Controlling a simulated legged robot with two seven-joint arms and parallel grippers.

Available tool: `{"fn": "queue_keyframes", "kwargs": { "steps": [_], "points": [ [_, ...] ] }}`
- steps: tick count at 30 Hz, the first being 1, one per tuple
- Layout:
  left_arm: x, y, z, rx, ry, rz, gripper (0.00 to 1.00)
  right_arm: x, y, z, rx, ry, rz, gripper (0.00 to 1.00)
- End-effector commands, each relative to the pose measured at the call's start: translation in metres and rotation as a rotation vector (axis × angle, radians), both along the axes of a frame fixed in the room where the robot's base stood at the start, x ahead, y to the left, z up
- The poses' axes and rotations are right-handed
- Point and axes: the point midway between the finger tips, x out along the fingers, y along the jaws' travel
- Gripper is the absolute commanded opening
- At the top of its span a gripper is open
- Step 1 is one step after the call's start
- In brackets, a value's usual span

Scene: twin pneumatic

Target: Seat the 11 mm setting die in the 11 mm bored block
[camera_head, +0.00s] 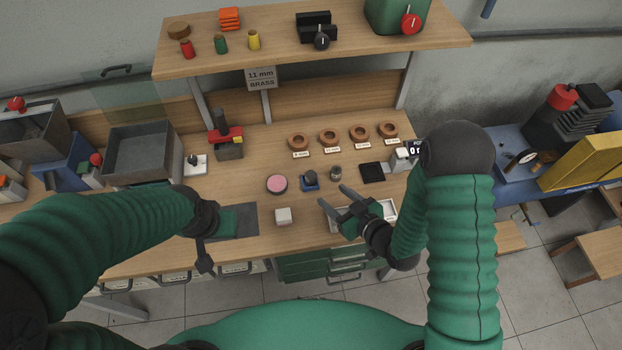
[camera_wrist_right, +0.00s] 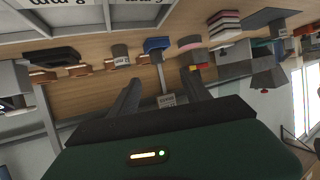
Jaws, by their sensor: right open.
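Several brown bored ring blocks stand in a row at the back of the bench, each with a small label; the rightmost ring (camera_head: 388,130) is one of them. The sizes are too small to read surely. A small grey metal cylinder (camera_head: 335,173), perhaps the setting die, stands upright in front of them; it also shows in the right wrist view (camera_wrist_right: 120,53). My right gripper (camera_head: 333,195) is open and empty, its fingers pointing toward the cylinder, apart from it. My left gripper (camera_head: 204,258) hangs at the bench's front left; its jaws are unclear.
A blue block with a dark knob (camera_head: 310,182) and a pink-topped disc (camera_head: 277,184) stand left of the cylinder. A black pad (camera_head: 372,172) lies to its right. A white tray (camera_head: 389,209) sits by my right gripper.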

Motion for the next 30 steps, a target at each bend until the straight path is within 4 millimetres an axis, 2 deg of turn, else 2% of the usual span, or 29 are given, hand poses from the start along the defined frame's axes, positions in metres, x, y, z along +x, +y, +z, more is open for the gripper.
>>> {"fn": "queue_keyframes", "kwargs": {
  "steps": [3, 6, 11, 18, 26, 27, 30],
  "points": [
    [0.001, 0.000, 0.008, 0.000, -0.001, 0.000, 0.36, 0.024, 0.018, -0.009, 0.000, -0.001, 0.004, 0.56],
    [0.001, 0.000, 0.010, 0.000, -0.001, 0.000, 0.36, 0.039, 0.029, -0.018, 0.001, 0.000, 0.002, 0.56],
    [0.001, 0.000, 0.012, 0.000, -0.001, 0.000, 0.36, 0.052, 0.037, -0.024, 0.001, 0.001, 0.000, 0.56],
    [0.001, 0.000, 0.025, 0.000, -0.001, 0.000, 0.36, 0.085, 0.054, -0.042, 0.000, 0.000, 0.000, 0.56],
    [0.000, 0.000, 0.024, 0.000, -0.001, 0.000, 0.36, 0.092, 0.059, -0.047, 0.000, 0.000, -0.001, 0.56],
    [0.000, 0.000, 0.024, 0.000, -0.001, 0.000, 0.36, 0.092, 0.058, -0.047, 0.000, 0.000, -0.001, 0.54],
    [0.000, 0.000, 0.024, 0.000, -0.001, 0.000, 0.36, 0.092, 0.058, -0.047, 0.000, 0.000, -0.001, 0.41]
  ]
}}
